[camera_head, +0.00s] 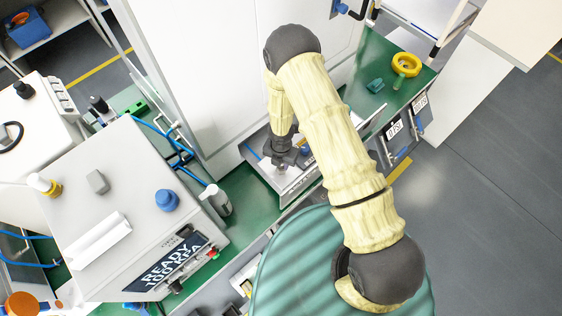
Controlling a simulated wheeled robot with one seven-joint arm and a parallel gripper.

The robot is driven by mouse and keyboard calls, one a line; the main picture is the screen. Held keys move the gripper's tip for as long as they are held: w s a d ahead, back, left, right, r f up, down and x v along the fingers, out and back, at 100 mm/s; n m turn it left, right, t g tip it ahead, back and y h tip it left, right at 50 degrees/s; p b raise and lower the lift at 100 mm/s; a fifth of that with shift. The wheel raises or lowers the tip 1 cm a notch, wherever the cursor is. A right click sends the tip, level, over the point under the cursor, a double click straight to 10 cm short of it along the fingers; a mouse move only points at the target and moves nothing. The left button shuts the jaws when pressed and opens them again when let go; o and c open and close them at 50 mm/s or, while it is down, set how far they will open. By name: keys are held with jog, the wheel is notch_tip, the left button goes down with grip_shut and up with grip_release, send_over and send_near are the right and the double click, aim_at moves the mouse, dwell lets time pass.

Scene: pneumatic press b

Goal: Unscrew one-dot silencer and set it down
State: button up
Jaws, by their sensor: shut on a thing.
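My gripper (284,163) is dark and small in the head view, at the end of my pale-sleeved arm. It points down over a shallow pale tray (291,190) with a lettered front edge. It is shut on a small grey part, which I take to be the silencer; the fingers hide most of it. I see no dot mark on it. I cannot tell whether the part touches the tray or hangs above it.
A light grey machine (128,233) with a "READY 100 KPA" display (167,268) and blue knob (166,200) stands left. A grey cylinder (216,200) is beside it. A tall white panel (205,75) stands behind. A yellow ring (406,63) lies on the green bench right.

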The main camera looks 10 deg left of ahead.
jog(key=shift+n, duration=0.9)
jog(key=shift+n, duration=0.8)
jog(key=shift+p, duration=0.3)
jog(key=shift+n, duration=0.5)
jog(key=shift+r+p, duration=2.15)
jog(key=shift+r, duration=0.15)
